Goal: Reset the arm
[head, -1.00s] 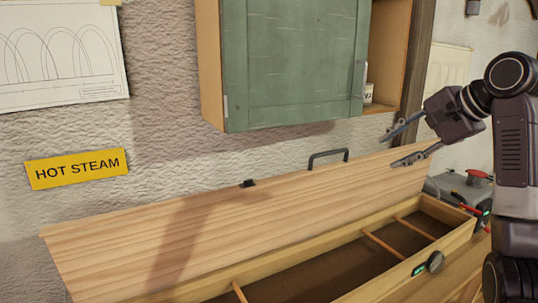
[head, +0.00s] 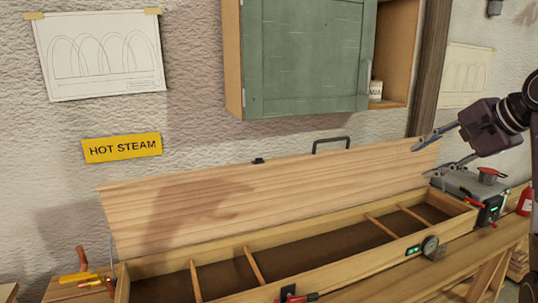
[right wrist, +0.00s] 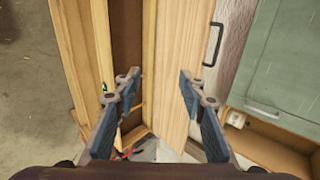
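My right gripper (head: 422,160) is open and empty at the right of the head view, in front of the upper right end of the raised wooden lid (head: 270,197). In the right wrist view the two fingers of the gripper (right wrist: 158,86) are spread wide with nothing between them; the lid (right wrist: 172,60) lies beyond. The long wooden steam box (head: 330,243) stands open below the lid, with thin crossbars and a dark, empty-looking inside. My left gripper is in neither view.
A green wall cabinet (head: 305,55) hangs above the lid. A grey device with a red knob (head: 470,184) stands at the box's right end. A round gauge (head: 430,246) sits on the box front. An orange-handled tool (head: 78,277) lies at lower left. A yellow sign (head: 122,148) is on the wall.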

